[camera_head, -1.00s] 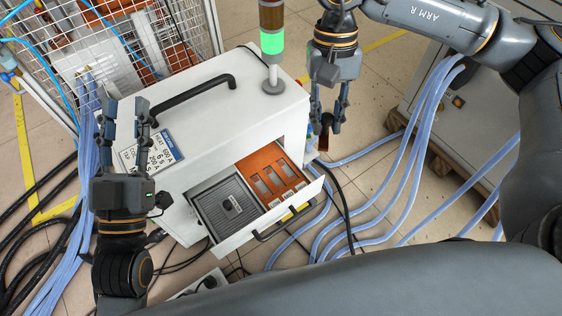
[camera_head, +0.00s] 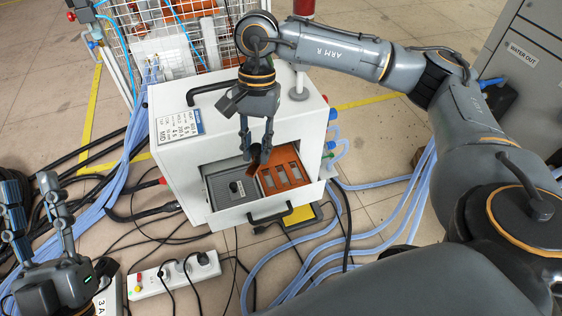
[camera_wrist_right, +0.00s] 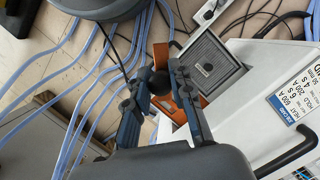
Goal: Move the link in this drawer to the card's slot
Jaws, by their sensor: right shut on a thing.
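The drawer (camera_head: 244,216) of the white heater box stands open. My right gripper (camera_head: 256,150) hangs over the drawer between panel and card, shut on a dark brown link (camera_head: 256,164). In the right wrist view, the gripper (camera_wrist_right: 157,78) is seen from behind, and little of the held piece shows. Whether the link touches the card is unclear. My left gripper (camera_head: 36,205) is open and empty at the lower left.
The white heater box (camera_head: 172,102) has a black handle on top and a lamp post at its right. Blue hoses (camera_head: 345,180) run along the right side. A white power strip (camera_head: 175,274) lies on the floor in front. A wire cage stands behind.

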